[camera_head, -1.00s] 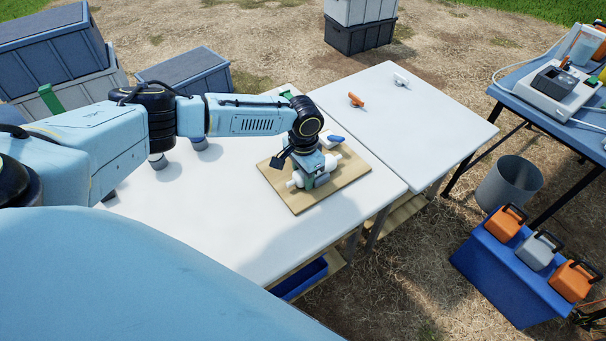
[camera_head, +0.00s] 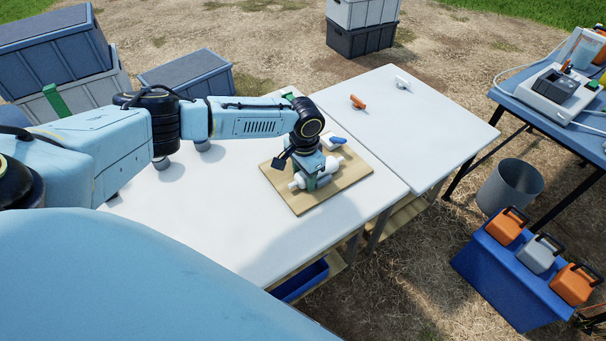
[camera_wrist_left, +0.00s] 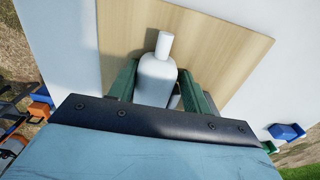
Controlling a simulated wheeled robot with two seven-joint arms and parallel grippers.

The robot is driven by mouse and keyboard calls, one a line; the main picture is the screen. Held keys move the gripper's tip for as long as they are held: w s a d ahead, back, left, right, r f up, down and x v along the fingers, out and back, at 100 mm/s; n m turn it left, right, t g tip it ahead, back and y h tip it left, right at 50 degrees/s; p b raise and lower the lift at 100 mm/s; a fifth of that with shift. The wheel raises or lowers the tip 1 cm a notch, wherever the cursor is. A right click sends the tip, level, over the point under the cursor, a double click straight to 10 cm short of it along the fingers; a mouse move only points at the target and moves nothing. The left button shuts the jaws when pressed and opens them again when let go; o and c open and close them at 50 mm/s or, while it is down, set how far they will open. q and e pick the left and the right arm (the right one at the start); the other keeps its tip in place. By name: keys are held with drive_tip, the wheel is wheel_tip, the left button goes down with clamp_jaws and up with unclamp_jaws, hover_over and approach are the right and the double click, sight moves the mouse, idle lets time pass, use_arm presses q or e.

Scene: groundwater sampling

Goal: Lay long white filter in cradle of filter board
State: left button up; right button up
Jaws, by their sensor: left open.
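The long white filter (camera_head: 299,182) lies on the wooden filter board (camera_head: 345,180) on the near white table. My left gripper (camera_head: 316,178) is right over the filter, with its arm coming in from the left. In the left wrist view the filter (camera_wrist_left: 157,75) shows its rounded end and narrow tip between the two green fingers of my gripper (camera_wrist_left: 158,88). The fingers stand on either side of it and are open. The board (camera_wrist_left: 225,50) is below. The cradle is hidden under the filter and gripper. My right gripper is not in view.
A blue-and-white item (camera_head: 337,140) sits behind the gripper at the board's far edge. An orange valve-like piece (camera_head: 357,102) and a white one (camera_head: 402,82) lie on the far white table (camera_head: 430,130). The near table's front (camera_head: 220,230) is clear.

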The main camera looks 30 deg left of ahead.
use_arm(q)
drive_tip(key=shift+s+d+f, duration=0.4)
drive_tip(key=shift+d+f, duration=0.1)
drive_tip(key=shift+f, duration=0.05)
drive_tip(key=r, duration=0.2)
drive_tip(key=r+p, duration=0.1)
drive_tip(key=r, duration=0.2)
drive_tip(key=shift+w+r, duration=0.3)
drive_tip(key=shift+r, duration=0.05)
wheel_tip(320, 180, up, 6)
drive_tip(key=shift+a+r+p, duration=0.15)
drive_tip(key=shift+r+p, duration=0.05)
drive_tip(key=shift+p, duration=0.6)
drive_tip(key=shift+r, duration=0.65)
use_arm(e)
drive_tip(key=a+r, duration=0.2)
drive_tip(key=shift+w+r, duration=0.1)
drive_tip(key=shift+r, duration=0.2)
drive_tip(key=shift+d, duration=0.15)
